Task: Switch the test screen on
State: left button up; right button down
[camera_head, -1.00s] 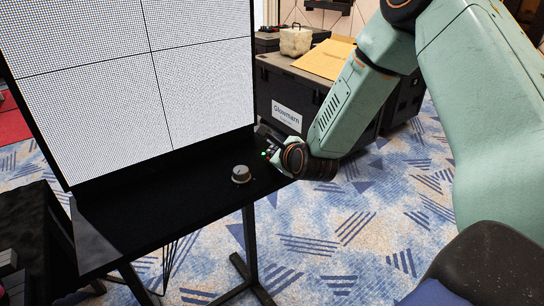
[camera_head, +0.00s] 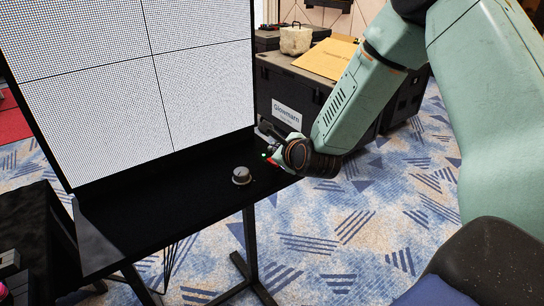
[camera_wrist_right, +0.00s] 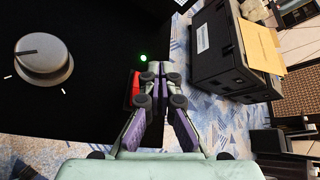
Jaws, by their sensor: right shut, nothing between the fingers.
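The test screen (camera_head: 95,85) stands at the left in the head view, lit with a fine white dotted pattern across several panels. On the black shelf (camera_head: 150,205) under it sits a grey knob (camera_head: 241,175), which also shows in the wrist view (camera_wrist_right: 43,60). A green light (camera_wrist_right: 143,58) glows near the shelf's right edge. A red switch (camera_wrist_right: 135,90) lies just below it in the wrist view, partly hidden by my right gripper (camera_wrist_right: 157,70). This gripper is shut and empty, right beside the switch; I cannot tell if they touch. My left gripper is out of view.
A black case (camera_head: 290,95) with a yellow envelope (camera_head: 326,58) on top stands behind my right arm. Patterned carpet (camera_head: 340,235) is open to the right of the shelf. Dark equipment (camera_head: 15,260) sits at the lower left.

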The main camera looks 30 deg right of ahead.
jog(key=shift+s+r+p, duration=0.25)
jog(key=shift+r+p, duration=0.3)
jog(key=shift+r, duration=0.2)
jog(key=shift+s+r+p, duration=0.25)
jog(key=shift+r+p, duration=0.3)
jog(key=shift+r, duration=0.25)
jog(key=shift+s+r+p, duration=0.25)
jog(key=shift+r+p, duration=0.3)
jog(key=shift+r, duration=0.2)
jog(key=shift+f, duration=0.1)
